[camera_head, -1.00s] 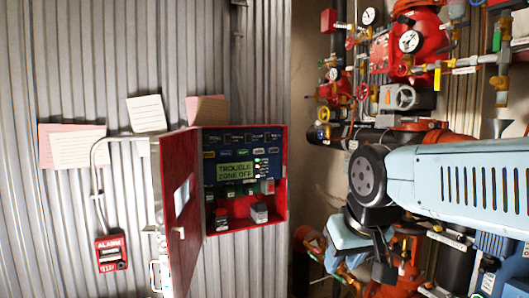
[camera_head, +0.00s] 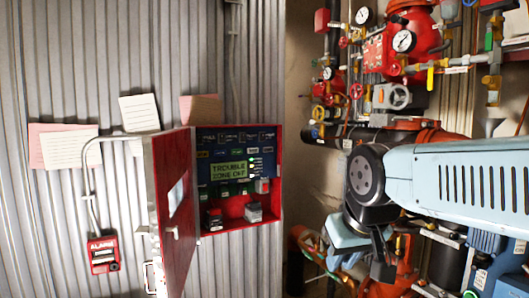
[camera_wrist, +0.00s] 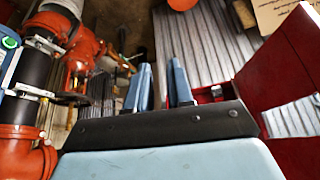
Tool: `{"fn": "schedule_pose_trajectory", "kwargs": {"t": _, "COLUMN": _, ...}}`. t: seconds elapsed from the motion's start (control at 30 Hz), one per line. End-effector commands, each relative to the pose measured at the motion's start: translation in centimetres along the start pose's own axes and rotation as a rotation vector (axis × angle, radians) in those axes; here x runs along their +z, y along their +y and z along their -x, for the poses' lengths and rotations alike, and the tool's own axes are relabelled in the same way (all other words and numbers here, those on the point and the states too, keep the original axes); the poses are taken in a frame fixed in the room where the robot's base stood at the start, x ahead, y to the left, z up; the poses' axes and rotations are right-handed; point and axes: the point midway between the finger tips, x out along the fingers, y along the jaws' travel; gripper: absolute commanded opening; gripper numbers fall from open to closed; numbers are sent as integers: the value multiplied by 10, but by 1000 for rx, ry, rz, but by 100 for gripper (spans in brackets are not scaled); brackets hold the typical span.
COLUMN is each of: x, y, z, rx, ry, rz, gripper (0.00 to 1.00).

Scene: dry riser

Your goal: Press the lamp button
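The red control panel box (camera_head: 277,208) is on the corrugated wall, with its red door (camera_head: 176,205) swung open to the left. Inside is a dark face with a green display (camera_head: 228,170) reading "TROUBLE ZONE OFF", a column of small lights and rows of small buttons (camera_head: 235,189). I cannot tell which one is the lamp button. My gripper (camera_wrist: 161,85) shows two blue fingers apart with nothing between them in the wrist view. In the head view my arm is right of the panel, clear of it. The panel's face is not visible in the wrist view.
Red pipes, valves and gauges (camera_head: 404,41) crowd the right side, behind my arm. A red alarm box (camera_head: 103,255) with conduit is on the wall at left. Paper notes (camera_head: 139,112) hang above. In the wrist view, orange pipes (camera_wrist: 22,142) stand at left.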

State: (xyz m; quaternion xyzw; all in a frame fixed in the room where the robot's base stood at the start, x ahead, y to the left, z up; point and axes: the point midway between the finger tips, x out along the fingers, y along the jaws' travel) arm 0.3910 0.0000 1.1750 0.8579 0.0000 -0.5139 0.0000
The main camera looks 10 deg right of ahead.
Motion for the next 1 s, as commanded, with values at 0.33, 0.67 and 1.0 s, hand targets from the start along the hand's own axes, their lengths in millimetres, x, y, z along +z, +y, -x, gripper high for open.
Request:
{"fn": "schedule_pose_trajectory", "kwargs": {"t": 0.33, "x": 0, "y": 0, "z": 0, "rx": 0, "ry": 0, "rz": 0, "gripper": 0}}
{"fn": "schedule_pose_trajectory", "kwargs": {"t": 0.67, "x": 0, "y": 0, "z": 0, "rx": 0, "ry": 0, "rz": 0, "gripper": 0}}
{"fn": "schedule_pose_trajectory", "kwargs": {"t": 1.0, "x": 0, "y": 0, "z": 0, "rx": 0, "ry": 0, "rz": 0, "gripper": 0}}
